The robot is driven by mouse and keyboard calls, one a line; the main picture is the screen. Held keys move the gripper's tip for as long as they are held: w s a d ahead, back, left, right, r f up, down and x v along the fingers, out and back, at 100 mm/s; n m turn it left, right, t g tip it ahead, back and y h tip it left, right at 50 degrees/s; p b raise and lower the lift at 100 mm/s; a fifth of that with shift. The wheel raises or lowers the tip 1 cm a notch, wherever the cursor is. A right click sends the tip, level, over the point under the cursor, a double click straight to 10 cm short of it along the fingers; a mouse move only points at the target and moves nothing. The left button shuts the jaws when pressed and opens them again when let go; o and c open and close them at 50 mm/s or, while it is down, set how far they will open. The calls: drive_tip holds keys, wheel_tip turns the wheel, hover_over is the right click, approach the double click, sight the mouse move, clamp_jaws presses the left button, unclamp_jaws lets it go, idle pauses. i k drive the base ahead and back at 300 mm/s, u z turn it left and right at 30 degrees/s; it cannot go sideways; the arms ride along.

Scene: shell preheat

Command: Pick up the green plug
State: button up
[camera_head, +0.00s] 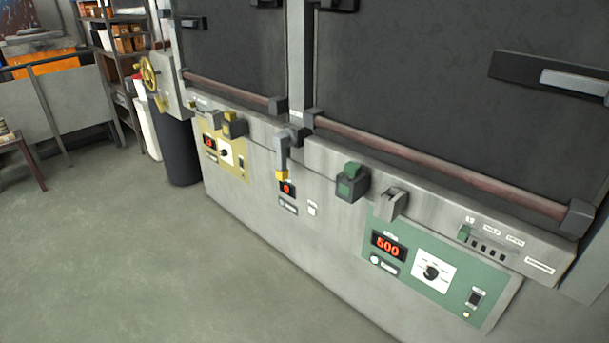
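The green plug (351,183) is a dark blocky piece with green on its top and front. It sits against the front ledge of the large grey machine, right of the picture's middle. A grey bracket-like fitting (393,204) is just right of it. I cannot tell whether the plug is seated in a socket or only resting in a holder. My gripper is not in view.
A green control panel (440,269) reading 500 is below right. A yellow panel (226,154) and a similar yellow-marked block (234,125) are left. A yellow-tipped lever (282,158) hangs between. Reddish bars (430,165) run above. The floor (150,260) in front is clear.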

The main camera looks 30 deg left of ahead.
sight(352, 169)
drive_tip(key=u, duration=0.45)
drive_tip(key=k, duration=0.3)
drive_tip(key=u, duration=1.7)
drive_tip(key=i, duration=1.55)
drive_tip(key=z, duration=0.95)
drive_tip(key=i, duration=0.25)
drive_tip(key=z, duration=0.4)
